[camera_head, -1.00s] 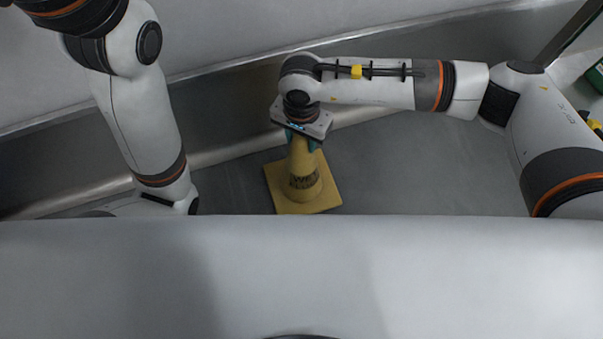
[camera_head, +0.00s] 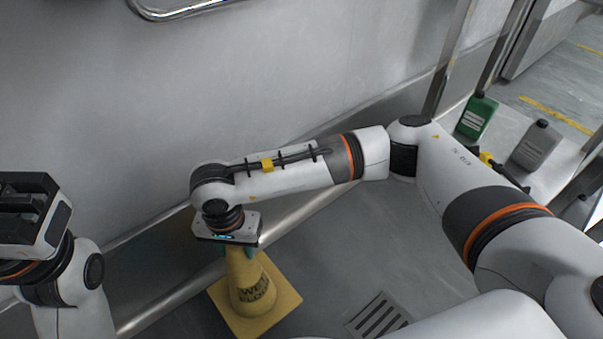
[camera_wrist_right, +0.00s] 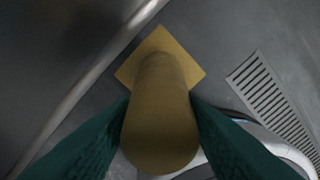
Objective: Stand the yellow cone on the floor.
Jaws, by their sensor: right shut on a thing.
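The yellow cone (camera_head: 252,290), with dark lettering on its side, is upright with its square base downward, near the foot of the wall. My right gripper (camera_head: 238,248) is above it, shut on its narrow top. In the right wrist view, the green fingers (camera_wrist_right: 160,130) press on both sides of the cone (camera_wrist_right: 160,100), its square base below against the grey floor. I cannot tell whether the base touches the floor or hangs just above it. My left gripper (camera_head: 32,210) is at the far left, away from the cone; its jaws do not show clearly.
A metal rail (camera_head: 170,296) runs along the wall's foot beside the cone. A slotted floor drain (camera_head: 380,316) lies to the cone's right, with bare floor between. A green bottle (camera_head: 477,116) and a grey bottle (camera_head: 536,145) stand at the upper right.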

